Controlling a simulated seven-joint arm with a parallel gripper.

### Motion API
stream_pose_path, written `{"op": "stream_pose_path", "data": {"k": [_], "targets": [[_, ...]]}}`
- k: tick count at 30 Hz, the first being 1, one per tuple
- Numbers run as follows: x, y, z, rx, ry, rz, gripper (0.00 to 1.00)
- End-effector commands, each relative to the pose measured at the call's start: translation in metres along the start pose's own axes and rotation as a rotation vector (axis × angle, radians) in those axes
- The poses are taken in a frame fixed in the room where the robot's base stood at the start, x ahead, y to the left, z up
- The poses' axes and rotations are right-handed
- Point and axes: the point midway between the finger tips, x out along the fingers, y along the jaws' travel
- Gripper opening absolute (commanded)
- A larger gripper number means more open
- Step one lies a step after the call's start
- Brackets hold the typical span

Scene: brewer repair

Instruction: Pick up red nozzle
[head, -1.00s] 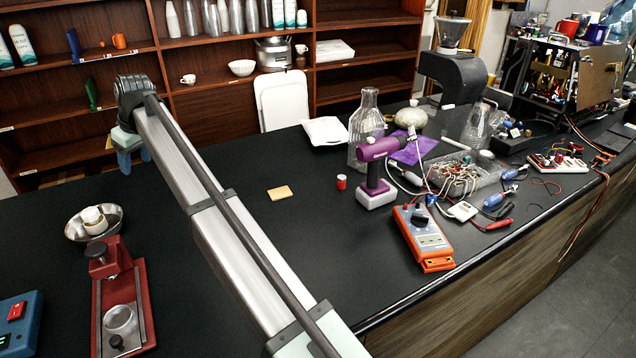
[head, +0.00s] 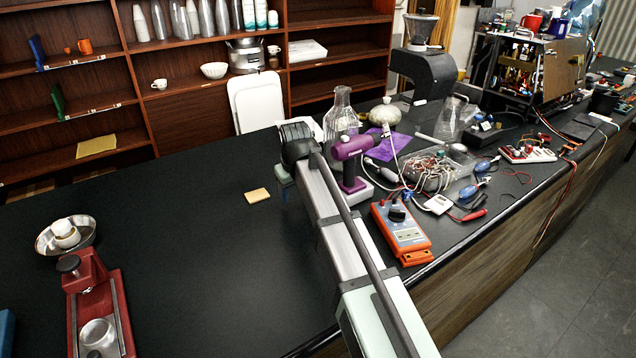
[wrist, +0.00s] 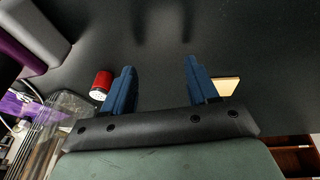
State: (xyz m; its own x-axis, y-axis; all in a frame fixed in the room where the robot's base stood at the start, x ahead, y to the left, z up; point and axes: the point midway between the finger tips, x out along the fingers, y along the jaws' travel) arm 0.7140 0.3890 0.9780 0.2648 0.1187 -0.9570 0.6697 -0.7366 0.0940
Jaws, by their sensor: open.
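The red nozzle (wrist: 101,84), a small red cylinder with a pale dotted end, shows in the wrist view just outside the left finger. In the head view it is hidden behind my arm. My gripper (wrist: 158,75) is open, with two blue fingers apart and nothing between them. In the head view my gripper (head: 284,180) hangs above the black bench, partly covered by my arm. Whether the left finger touches the nozzle cannot be told.
A yellow pad (head: 257,195) lies left of my gripper. A purple tool (head: 350,149), a glass flask (head: 342,100) and an orange meter (head: 402,233) stand to the right. A red press (head: 100,310) and metal bowl (head: 50,240) are at the left. The bench's middle is clear.

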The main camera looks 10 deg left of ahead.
Motion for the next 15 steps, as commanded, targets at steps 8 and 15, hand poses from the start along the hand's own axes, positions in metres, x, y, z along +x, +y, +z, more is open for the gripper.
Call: {"op": "stream_pose_path", "data": {"k": [8, 15], "targets": [[-0.003, 0.01, 0.051, 0.296, 0.019, 0.112, 0.58], [-0.004, 0.02, 0.05, 0.575, 0.061, 0.159, 0.58]]}}
